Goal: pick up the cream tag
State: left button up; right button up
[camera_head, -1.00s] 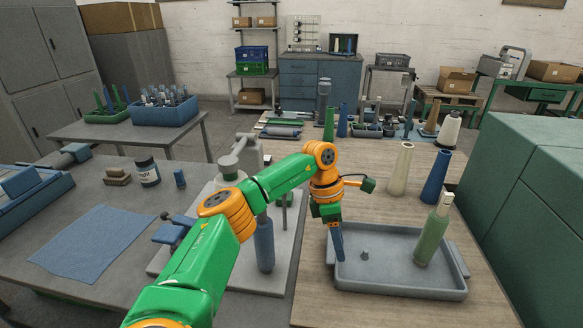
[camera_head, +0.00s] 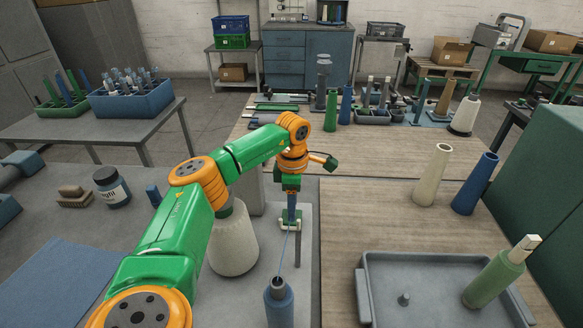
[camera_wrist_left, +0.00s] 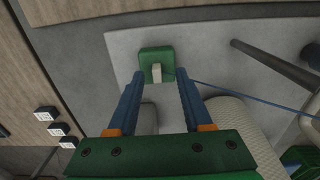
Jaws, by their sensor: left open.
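A small cream upright piece (camera_wrist_left: 156,73), which may be the cream tag, stands on a green block (camera_wrist_left: 157,55) in the left wrist view. My left gripper (camera_wrist_left: 160,78) is open, its blue fingertips on either side of the cream piece; I cannot tell whether they touch it. In the head view the gripper (camera_head: 291,212) points down over the same green block (camera_head: 285,222), hiding most of the cream piece. Another pale cream piece (camera_head: 524,248) sticks out of the top of a leaning green tube (camera_head: 492,279) in the grey tray. My right gripper is not in view.
A blue thread (camera_head: 284,254) runs from the block towards a blue tube (camera_head: 279,302). A cream yarn cone (camera_head: 233,241) stands close left of the gripper. The grey tray (camera_head: 375,262), a cream cone (camera_head: 432,176) and a blue cone (camera_head: 475,184) are right. Bare wood lies between.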

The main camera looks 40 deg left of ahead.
pick_arm(q)
jog(key=shift+a+f, duration=0.15)
jog(key=shift+f, duration=0.45)
jog(key=shift+w+a+f, duration=0.1)
jog(key=shift+a+f, duration=0.05)
jog(key=c, duration=0.5)
grip_shut()
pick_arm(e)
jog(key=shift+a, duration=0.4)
pick_arm(q)
jog(key=shift+r, duration=0.2)
